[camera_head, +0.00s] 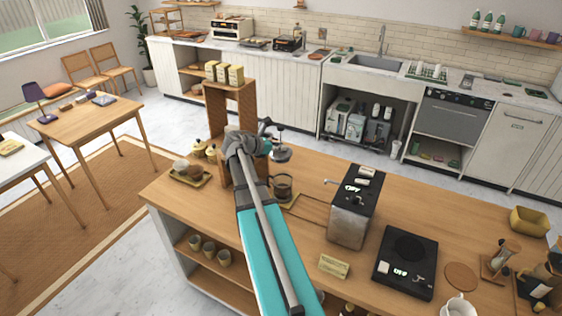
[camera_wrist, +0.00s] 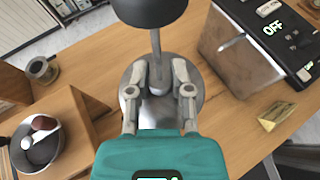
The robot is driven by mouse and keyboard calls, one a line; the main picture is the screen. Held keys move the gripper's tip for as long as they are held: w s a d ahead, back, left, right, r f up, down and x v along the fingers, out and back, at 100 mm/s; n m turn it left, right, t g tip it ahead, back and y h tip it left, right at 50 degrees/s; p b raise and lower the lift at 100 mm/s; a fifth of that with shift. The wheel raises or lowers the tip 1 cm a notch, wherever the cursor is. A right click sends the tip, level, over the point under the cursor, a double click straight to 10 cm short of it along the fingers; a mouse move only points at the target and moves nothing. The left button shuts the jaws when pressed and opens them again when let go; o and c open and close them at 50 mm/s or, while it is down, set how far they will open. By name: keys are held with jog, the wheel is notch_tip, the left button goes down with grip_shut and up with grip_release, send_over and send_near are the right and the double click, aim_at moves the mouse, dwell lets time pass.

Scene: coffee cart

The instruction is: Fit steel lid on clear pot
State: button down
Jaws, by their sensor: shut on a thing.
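The steel lid is a shiny round disc with a thin rod and a dark knob, seen in the head view (camera_head: 282,155) and the wrist view (camera_wrist: 160,117). My gripper (camera_head: 270,137) is shut on the lid's middle, its two fingers either side of the rod's foot in the wrist view (camera_wrist: 164,76). The clear pot (camera_head: 283,187) stands upright on the wooden counter, below the lid. A gap shows between lid and pot in the head view. In the wrist view the lid hides the pot.
A steel machine (camera_head: 350,215) with an OFF display stands right of the pot. A wooden shelf unit (camera_head: 216,105) rises on the left, near my gripper. A tray (camera_head: 203,181) with round items is farther left. A small sign (camera_head: 334,266) and a black scale-like plate (camera_head: 407,250) are nearer.

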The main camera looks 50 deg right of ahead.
jog(key=shift+f, duration=0.1)
jog(key=shift+d+f+b, duration=0.25)
jog(key=shift+f+b, duration=0.3)
jog(key=shift+b, duration=0.15)
jog(key=w+d+f+m+g+b, duration=0.1)
jog(key=w+d+f+b, duration=0.1)
jog(key=f+b, duration=0.6)
jog(key=shift+w+d+f+b, duration=0.2)
jog(key=shift+d+f+b, duration=0.1)
jog(key=shift+d, duration=0.55)
jog(key=shift+f+y, duration=0.25)
jog(key=shift+y, duration=0.05)
jog(key=shift+f+b, duration=2.5)
jog(key=shift+b, duration=0.2)
jog(key=shift+c, duration=2.2)
grip_release()
